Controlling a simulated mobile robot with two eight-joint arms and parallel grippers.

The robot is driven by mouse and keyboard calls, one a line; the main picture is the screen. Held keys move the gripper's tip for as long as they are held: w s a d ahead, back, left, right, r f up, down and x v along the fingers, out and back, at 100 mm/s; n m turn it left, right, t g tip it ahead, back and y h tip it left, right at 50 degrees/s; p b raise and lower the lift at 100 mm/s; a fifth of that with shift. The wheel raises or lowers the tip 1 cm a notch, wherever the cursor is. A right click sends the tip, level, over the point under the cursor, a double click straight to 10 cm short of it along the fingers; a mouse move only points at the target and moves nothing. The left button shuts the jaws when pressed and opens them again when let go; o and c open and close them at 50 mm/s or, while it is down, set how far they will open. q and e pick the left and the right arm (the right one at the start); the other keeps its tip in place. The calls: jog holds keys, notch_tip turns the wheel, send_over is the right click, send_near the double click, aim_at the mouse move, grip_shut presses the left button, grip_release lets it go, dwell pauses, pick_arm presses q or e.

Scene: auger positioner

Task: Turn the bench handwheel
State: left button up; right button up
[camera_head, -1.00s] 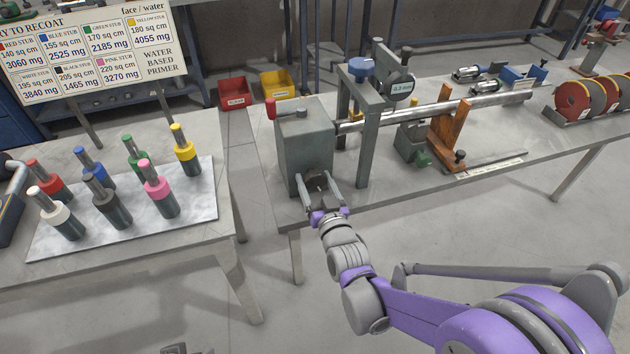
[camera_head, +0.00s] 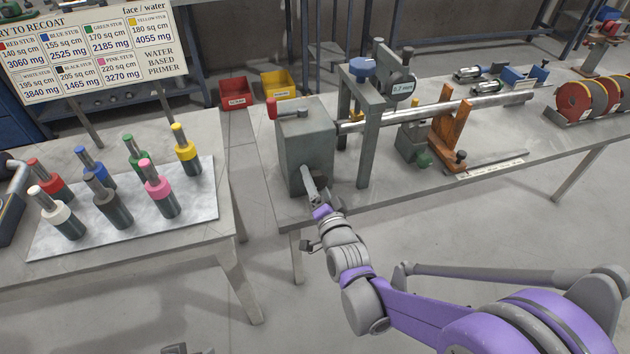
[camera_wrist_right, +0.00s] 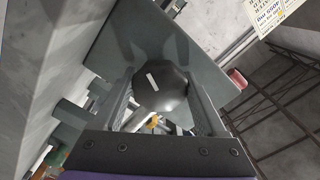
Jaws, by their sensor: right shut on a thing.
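The handwheel (camera_wrist_right: 160,92) is a dark, faceted knob with a white mark on its face, on the front of a grey block (camera_head: 304,148) at the left end of the bench (camera_head: 500,185). My right gripper (camera_head: 309,180) is shut on the handwheel, with one finger on each side of it in the right wrist view. The gripper is rolled, so its fingers overlap in the head view and hide most of the wheel. A dial gauge (camera_head: 402,89) above the bench reads about 0.7 mm.
Coloured stubs stand on a plate (camera_head: 210,205) on the left table. Red (camera_head: 233,93) and yellow (camera_head: 278,84) bins lie behind.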

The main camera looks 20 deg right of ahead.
jog(key=shift+m, duration=0.5)
jog(key=o, duration=1.3)
jog(key=shift+s, duration=0.1)
jog(key=s, duration=1)
jog(key=shift+s+d+p, duration=0.2)
jog(key=shift+s+p, duration=0.15)
